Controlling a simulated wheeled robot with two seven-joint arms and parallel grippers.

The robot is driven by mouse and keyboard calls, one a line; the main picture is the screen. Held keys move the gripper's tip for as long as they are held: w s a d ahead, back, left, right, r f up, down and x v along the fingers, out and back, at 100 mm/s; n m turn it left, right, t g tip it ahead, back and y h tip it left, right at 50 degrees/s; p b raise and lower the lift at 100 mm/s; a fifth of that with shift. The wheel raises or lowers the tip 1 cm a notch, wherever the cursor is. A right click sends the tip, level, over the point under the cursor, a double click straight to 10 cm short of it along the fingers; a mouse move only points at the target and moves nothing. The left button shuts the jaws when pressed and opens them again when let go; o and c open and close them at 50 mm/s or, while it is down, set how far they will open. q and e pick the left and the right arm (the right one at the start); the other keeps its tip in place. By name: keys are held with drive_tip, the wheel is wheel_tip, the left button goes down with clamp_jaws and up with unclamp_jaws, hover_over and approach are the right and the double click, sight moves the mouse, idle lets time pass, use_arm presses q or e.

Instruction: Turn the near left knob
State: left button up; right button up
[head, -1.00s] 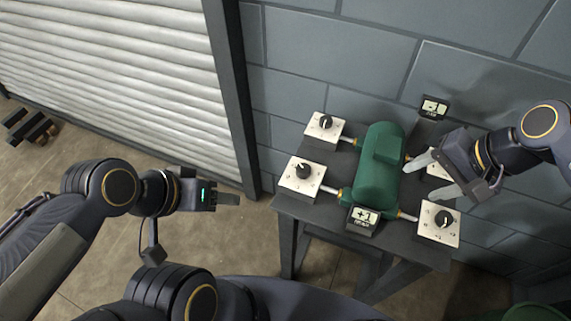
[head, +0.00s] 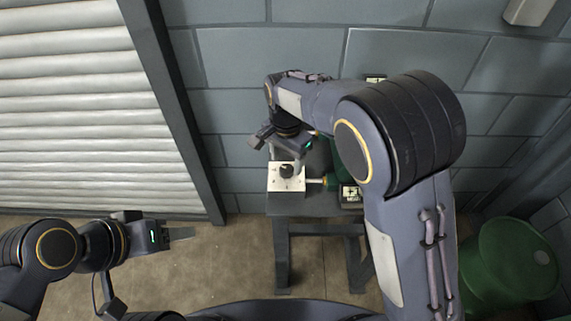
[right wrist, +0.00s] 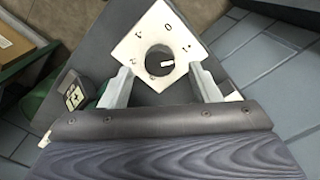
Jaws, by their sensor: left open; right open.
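The near left knob (head: 286,171) is a black dial on a white marked plate (head: 275,184) at the table's left front. In the right wrist view the dark round knob (right wrist: 160,60) sits on its white plate (right wrist: 181,35), between and slightly beyond my fingertips. My right gripper (head: 286,156) is open and points down just behind and above the knob. In the right wrist view, my right gripper (right wrist: 161,75) has one finger to each side of the knob, with no clear contact. My left gripper (head: 185,233) is open, off to the left, away from the table.
The green casing (head: 330,168) is mostly hidden behind my right arm. A small display (head: 350,195) stands at the table's front. The dark table (head: 305,207) stands against a block wall (head: 300,55). A green barrel (head: 505,265) stands at the right.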

sight(286, 171)
drive_tip(key=shift+f, duration=1.35)
drive_tip(key=c, duration=1)
